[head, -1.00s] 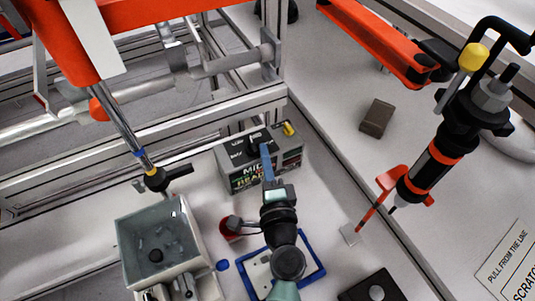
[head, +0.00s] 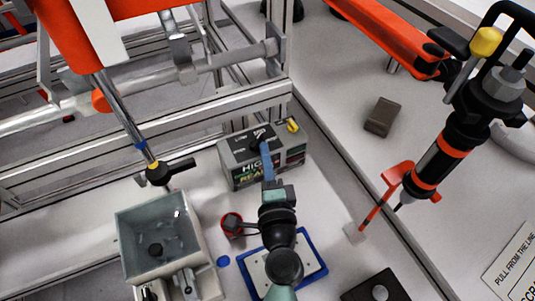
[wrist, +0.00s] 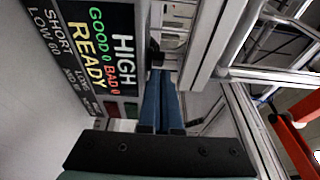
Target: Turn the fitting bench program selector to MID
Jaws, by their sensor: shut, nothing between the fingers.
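The fitting bench program selector is a grey box (head: 237,177) with a black knob (head: 257,139) on its top. Its front display reads HIGH in the head view, and the wrist view shows the display (wrist: 105,55) with HIGH, GOOD 0, BAD 0 and READY. My gripper (head: 264,148) has blue fingers, shut and empty, reaching up in front of the box with the tips near the knob. In the wrist view the shut fingers (wrist: 162,78) point towards a dark part at the box's edge. I cannot tell whether they touch the knob, and its pointer direction is unclear.
A yellow part (head: 293,126) sits at the box's right end. A grey open bin (head: 128,247) stands at left, with a red round part (head: 232,223) between. A blue-edged tray (head: 317,269) lies below my arm. A black-and-orange tool (head: 437,160) hangs at right.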

